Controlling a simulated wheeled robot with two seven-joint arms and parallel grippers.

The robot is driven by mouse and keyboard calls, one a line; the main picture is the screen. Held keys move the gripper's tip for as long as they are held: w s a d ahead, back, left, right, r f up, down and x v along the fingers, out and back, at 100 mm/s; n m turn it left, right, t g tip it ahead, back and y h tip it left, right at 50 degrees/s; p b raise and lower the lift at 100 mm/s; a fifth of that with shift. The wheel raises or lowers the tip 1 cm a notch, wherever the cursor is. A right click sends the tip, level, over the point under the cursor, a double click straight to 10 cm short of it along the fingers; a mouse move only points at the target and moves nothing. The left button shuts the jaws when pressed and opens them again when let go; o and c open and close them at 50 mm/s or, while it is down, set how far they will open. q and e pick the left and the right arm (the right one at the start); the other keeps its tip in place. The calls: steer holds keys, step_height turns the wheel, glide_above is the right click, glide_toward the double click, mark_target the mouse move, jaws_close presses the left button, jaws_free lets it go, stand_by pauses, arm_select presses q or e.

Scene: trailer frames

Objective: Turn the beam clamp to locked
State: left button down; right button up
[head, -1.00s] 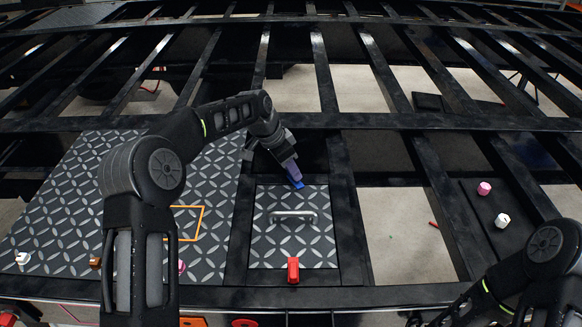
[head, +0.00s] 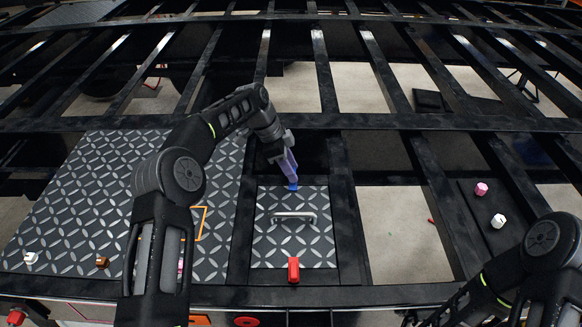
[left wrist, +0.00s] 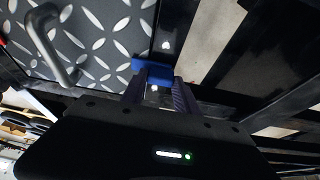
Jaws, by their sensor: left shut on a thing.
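The blue beam clamp (head: 293,186) sits at the far edge of a small diamond-plate panel, at the middle of that edge. It also shows in the left wrist view (left wrist: 153,70). My left gripper (head: 290,172) reaches down to it from behind and is shut on it; its purple fingers (left wrist: 155,85) stand on either side of the clamp in the left wrist view. The fingers hide part of the clamp. My right arm (head: 500,280) shows at the lower right, but its gripper is out of the picture.
The panel (head: 265,245) has a metal handle (head: 294,217) in the middle and a red clamp (head: 293,270) at its near edge. A larger diamond plate (head: 90,200) lies to the left. Pink (head: 481,189) and white (head: 498,221) pieces stand at the right. Open gaps lie between the black beams.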

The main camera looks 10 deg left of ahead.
arm_select(q)
steer(key=c, duration=0.9)
jaws_free()
steer(key=v, duration=0.7)
steer(key=shift+a+r, duration=0.15)
steer(key=shift+r, duration=0.2)
steer(key=shift+s+f, duration=0.1)
